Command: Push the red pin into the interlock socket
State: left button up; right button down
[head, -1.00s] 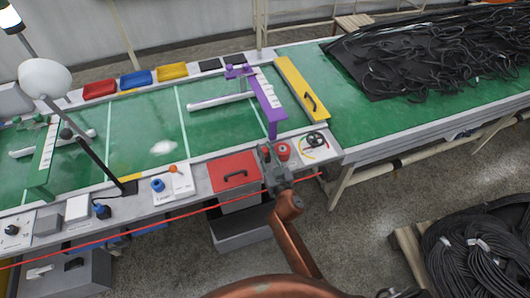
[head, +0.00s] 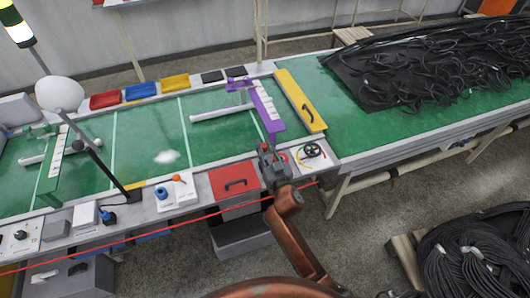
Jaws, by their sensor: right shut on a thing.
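My right gripper (head: 268,155) is at the table's front edge, right of the red panel. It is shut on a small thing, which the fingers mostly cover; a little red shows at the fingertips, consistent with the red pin. A red round part (head: 283,157) shows just to the right of the fingers, partly hidden by them. I cannot make out the interlock socket's opening, or whether the pin touches it. My left gripper is not in view.
A red panel (head: 234,180) with a black handle lies left of the gripper. A black handwheel (head: 312,150) is to its right. A purple bracket (head: 267,112) and yellow bar (head: 300,101) stand behind. A red line (head: 160,230) runs across the front.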

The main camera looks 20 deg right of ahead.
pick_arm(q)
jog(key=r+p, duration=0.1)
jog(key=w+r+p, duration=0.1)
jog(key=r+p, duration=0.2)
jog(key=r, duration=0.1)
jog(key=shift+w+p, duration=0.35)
pick_arm(e)
jog(key=d+r, duration=0.2)
jog(key=d, duration=0.5)
jog(key=shift+w+d+r, duration=0.15)
jog(key=shift+d, duration=0.1)
pick_arm(q)
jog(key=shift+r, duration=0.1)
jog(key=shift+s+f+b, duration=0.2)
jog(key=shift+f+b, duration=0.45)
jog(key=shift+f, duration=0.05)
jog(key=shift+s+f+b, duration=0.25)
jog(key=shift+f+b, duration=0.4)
jog(key=shift+b, duration=0.05)
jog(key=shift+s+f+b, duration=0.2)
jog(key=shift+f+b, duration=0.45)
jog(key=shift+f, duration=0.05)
pick_arm(e)
jog(key=shift+f, duration=2.9)
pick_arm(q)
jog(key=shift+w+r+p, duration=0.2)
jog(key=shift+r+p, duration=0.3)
